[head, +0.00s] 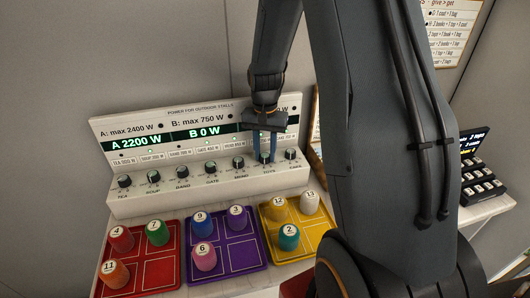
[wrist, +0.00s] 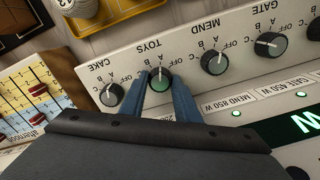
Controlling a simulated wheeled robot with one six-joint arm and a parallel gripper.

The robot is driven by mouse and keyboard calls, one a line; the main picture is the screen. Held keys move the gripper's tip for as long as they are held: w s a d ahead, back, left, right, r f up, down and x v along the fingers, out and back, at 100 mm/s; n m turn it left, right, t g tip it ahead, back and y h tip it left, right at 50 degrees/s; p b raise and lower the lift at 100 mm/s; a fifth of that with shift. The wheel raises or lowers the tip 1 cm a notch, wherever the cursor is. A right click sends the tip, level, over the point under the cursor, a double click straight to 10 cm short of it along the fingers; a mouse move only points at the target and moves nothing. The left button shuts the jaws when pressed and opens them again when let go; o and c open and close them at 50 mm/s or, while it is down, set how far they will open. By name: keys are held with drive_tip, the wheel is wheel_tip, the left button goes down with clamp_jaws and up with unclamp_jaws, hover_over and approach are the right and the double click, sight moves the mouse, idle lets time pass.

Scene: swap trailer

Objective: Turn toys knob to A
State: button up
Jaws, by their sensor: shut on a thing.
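The toys knob (wrist: 160,79) is a dark round dial with a green face, second from the right end of the panel in the head view (head: 265,158). My gripper (wrist: 160,95) reaches down over it, one blue finger on each side, shut on the knob. Its fingers also show in the head view (head: 265,146). In the wrist view the panel is upside down. The knob's white pointer faces the top of the picture, towards the A mark; its exact setting is hard to tell. The display (head: 145,142) reads A 2200 W and B 0 W.
The cake knob (wrist: 111,94) and mend knob (wrist: 215,62) flank the toys knob closely. Red (head: 179,280), purple (head: 262,260) and yellow (head: 328,242) trays with numbered pegs lie in front of the panel. A dark keypad (head: 481,182) stands at right.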

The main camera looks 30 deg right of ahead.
sight(265, 155)
drive_tip(key=shift+w, duration=0.1)
drive_tip(key=o, duration=1)
drive_tip(key=shift+o, duration=0.2)
drive_tip(key=shift+r, duration=0.15)
drive_tip(key=shift+r+b, duration=1.05)
drive_tip(key=shift+r, duration=2.75)
drive_tip(key=s+a+f+n, duration=0.1)
drive_tip(key=s+a+n, duration=0.3)
drive_tip(key=s, duration=0.4)
drive_tip(key=s+a+f+n+t, duration=0.1)
drive_tip(key=s+a+f+n, duration=0.1)
drive_tip(key=s+a, duration=0.5)
drive_tip(key=shift+s+n+b, duration=0.4)
drive_tip(key=shift+s+n, duration=0.5)
